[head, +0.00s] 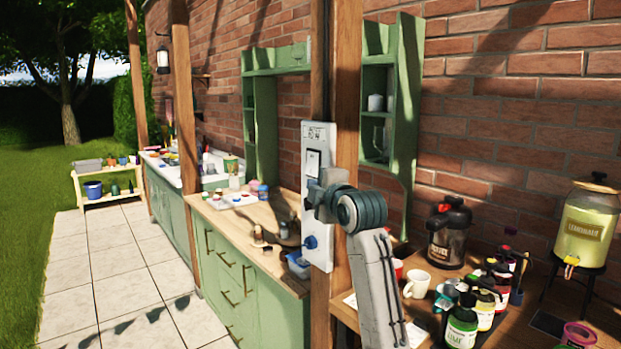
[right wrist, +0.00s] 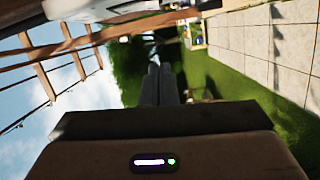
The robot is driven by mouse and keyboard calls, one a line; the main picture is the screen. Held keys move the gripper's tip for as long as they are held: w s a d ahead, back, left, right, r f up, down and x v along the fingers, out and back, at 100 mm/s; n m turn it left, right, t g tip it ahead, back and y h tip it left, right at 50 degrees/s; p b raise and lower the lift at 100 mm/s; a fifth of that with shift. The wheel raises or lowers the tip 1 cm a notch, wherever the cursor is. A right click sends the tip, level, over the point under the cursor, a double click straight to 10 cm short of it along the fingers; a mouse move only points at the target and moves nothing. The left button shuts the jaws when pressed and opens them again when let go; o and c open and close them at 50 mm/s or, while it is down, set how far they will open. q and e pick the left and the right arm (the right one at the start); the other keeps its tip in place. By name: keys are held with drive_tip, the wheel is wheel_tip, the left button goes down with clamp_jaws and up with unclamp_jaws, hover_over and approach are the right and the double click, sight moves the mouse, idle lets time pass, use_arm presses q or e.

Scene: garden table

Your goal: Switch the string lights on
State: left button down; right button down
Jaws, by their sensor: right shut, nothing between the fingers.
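A tall white control panel (head: 316,255) is fixed to a wooden post in the middle of the head view. It has printed marks at its top, a dark-edged rocker or plate (head: 313,160) in its upper half and a round blue knob (head: 310,242) lower down. My right gripper (head: 312,194) is at the panel's middle and hides part of it; I cannot tell whether it touches. In the right wrist view its two dark fingers (right wrist: 158,84) are together and empty. A thin dark line with small dots, perhaps the string lights (right wrist: 28,119), runs by the pergola beams. My left gripper is not in view.
A green counter (head: 235,275) with clutter stands left of the post. Right of it, a wooden worktop holds a dark jug (head: 449,232), a white mug (head: 417,284), several bottles and a lemonade dispenser (head: 585,228). Paving (head: 110,265) lies clear at left.

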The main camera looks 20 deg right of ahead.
drive_tip(key=shift+s+r, duration=0.1)
drive_tip(key=shift+r, duration=0.2)
drive_tip(key=p, duration=0.4)
approach(310, 175)
drive_tip(key=w+a+r, duration=0.2)
drive_tip(key=w+a, duration=0.3)
drive_tip(key=a, duration=0.1)
drive_tip(key=d, duration=0.1)
drive_tip(key=w+d+p, duration=0.1)
drive_tip(key=d+f, duration=0.1)
drive_tip(key=shift+w+d, duration=0.1)
drive_tip(key=shift+w, duration=0.1)
drive_tip(key=shift+w+d+f+p, duration=0.15)
drive_tip(key=shift+d+p, duration=0.2)
drive_tip(key=shift+d, duration=0.2)
drive_tip(key=shift+a, duration=0.1)
